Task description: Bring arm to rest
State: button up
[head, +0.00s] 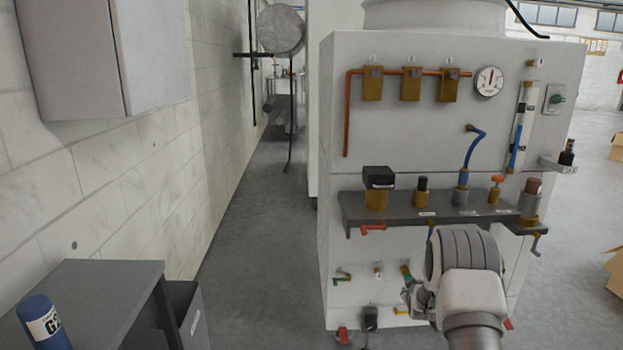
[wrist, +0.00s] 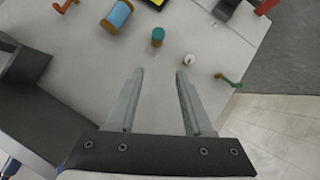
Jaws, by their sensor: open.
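My gripper (head: 410,288) is at the front of the white washer cabinet (head: 420,140), low on its right half, below the dark shelf. In the wrist view its two fingers (wrist: 160,74) are apart with nothing between them. They point at the panel, just short of a green knob (wrist: 157,37) and a small pale knob (wrist: 190,59) in that picture. I cannot tell the exact gap to the panel. My arm covers part of the cabinet's lower right in the head view.
The dark shelf (head: 400,208) juts from the cabinet and carries several fittings. A red-handled valve (head: 371,229) and a green lever (head: 342,278) stick out below it. A grey cart (head: 90,290) with a blue bottle (head: 43,322) stands at left. Floor (head: 250,240) between is clear.

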jog(key=s+a+r+m+g, duration=0.1)
jog(key=s+a+r, duration=0.2)
jog(key=s+r, duration=0.35)
jog(key=s+a+r+g+y, duration=0.1)
jog(key=s+a+r, duration=0.25)
jog(key=r, duration=0.65)
jog(key=s+a+r+m, duration=0.1)
jog(key=s+a+r, duration=0.2)
jog(key=s+r, duration=0.45)
jog(key=s+a+r+m+g+y, duration=0.1)
jog(key=s+a+r, duration=0.1)
jog(key=s, duration=0.8)
jog(key=s+a+r+g, duration=0.2)
jog(key=s+a, duration=0.1)
jog(key=s, duration=0.7)
jog(key=s+a+r+m+g+y, duration=0.1)
jog(key=s+a+r, duration=0.1)
jog(key=s, duration=0.8)
notch_tip(320, 180, up, 28)
jog(key=s+p, duration=0.1)
jog(key=p, duration=2.7)
jog(key=shift+s, duration=0.1)
